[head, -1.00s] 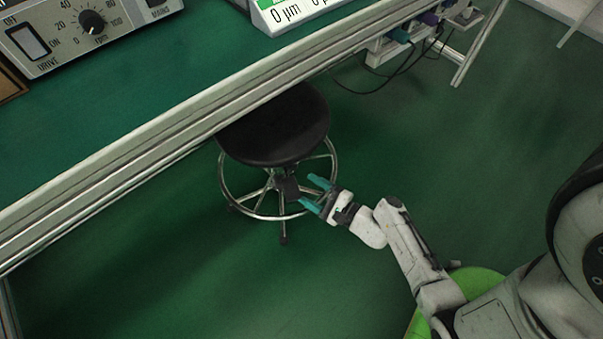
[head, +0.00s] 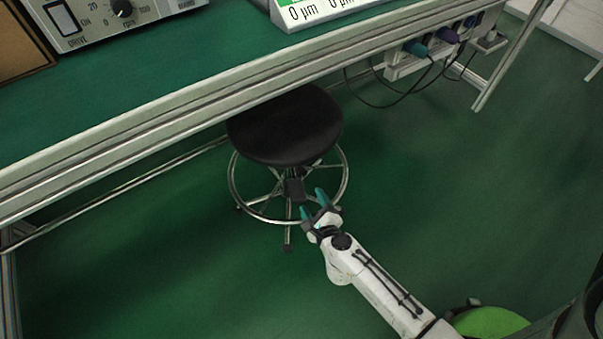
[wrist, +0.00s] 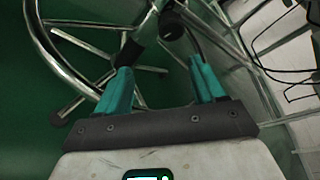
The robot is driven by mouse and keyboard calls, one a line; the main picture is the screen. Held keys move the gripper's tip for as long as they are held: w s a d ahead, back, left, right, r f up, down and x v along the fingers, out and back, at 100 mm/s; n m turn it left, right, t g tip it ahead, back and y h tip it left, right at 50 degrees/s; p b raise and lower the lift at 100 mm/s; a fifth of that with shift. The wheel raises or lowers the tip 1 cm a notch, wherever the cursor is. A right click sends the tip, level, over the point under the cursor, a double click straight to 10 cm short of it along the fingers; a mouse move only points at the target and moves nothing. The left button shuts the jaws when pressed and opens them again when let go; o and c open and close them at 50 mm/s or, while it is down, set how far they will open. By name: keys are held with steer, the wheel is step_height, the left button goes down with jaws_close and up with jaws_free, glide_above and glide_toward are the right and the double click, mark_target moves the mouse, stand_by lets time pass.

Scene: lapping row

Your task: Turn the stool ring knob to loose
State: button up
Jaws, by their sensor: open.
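The stool has a round black seat (head: 287,126), a chromed foot ring (head: 347,178) and chromed legs. A dark block-like part (head: 293,189) sits on its column below the seat. In the wrist view a dark round knob (wrist: 171,26) shows beyond the fingers, and a dark piece (wrist: 130,52) lies by the left fingertip. I cannot tell a loose or tight mark on either. My gripper (head: 312,200) is open, its teal fingers beside the stool's foot ring at the front right. In the wrist view my gripper (wrist: 161,66) has nothing clearly between its fingertips.
A green-topped bench with a metal edge (head: 200,112) overhangs part of the stool. A socket strip (head: 425,55) with dark hanging cables (head: 385,100) is under the bench at the right. A drive unit (head: 100,18) stands on top.

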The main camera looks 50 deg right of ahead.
mark_target(302, 175)
steer(key=w+d, duration=0.2)
steer(key=w, duration=0.1)
steer(key=w+d, duration=0.1)
steer(key=w, duration=0.2)
steer(key=w+d, duration=0.2)
steer(key=w, duration=0.1)
steer(key=shift+d, duration=0.35)
steer(key=shift+w+d+f, duration=0.15)
steer(key=shift+w+d, duration=0.25)
steer(key=shift+w, duration=0.2)
steer(key=c, duration=1)
steer(key=shift+f+n+h+b, duration=0.3)
steer(key=shift+n+b, duration=0.2)
steer(key=shift+b, duration=0.55)
steer(key=shift+r+n+h+b, duration=0.15)
steer(key=shift+n+h+b, duration=0.35)
steer(key=shift+n+b, duration=0.3)
steer(key=shift+r, duration=0.15)
steer(key=o, duration=1)
